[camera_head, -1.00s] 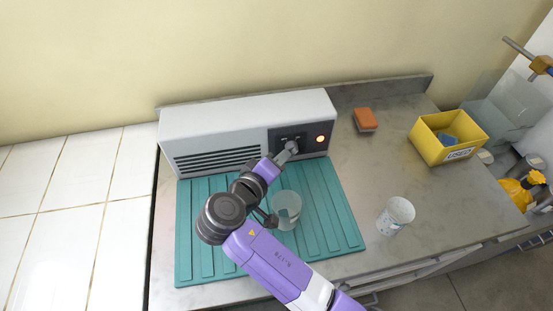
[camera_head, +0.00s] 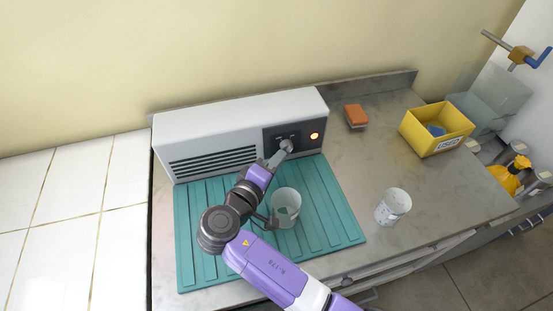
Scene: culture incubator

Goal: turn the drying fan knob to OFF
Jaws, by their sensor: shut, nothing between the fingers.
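The drying fan (camera_head: 215,118) is a white box with a slatted vent at the back of the counter. Its dark control panel (camera_head: 308,145) is at the right of the front face, with a lit orange lamp (camera_head: 314,136). The knob is at the panel's left part, mostly hidden behind my gripper, so its setting cannot be read. My gripper (camera_head: 287,146) is shut with nothing between its fingers, and its tip is at the panel, over the knob area. I cannot tell whether it touches the knob.
A ribbed teal mat (camera_head: 330,215) lies before the fan with a clear beaker (camera_head: 286,205) beside my arm. A speckled white cup (camera_head: 392,207), an orange sponge (camera_head: 356,116) and a yellow box (camera_head: 432,142) marked USED stand to the right. Counter between them is clear.

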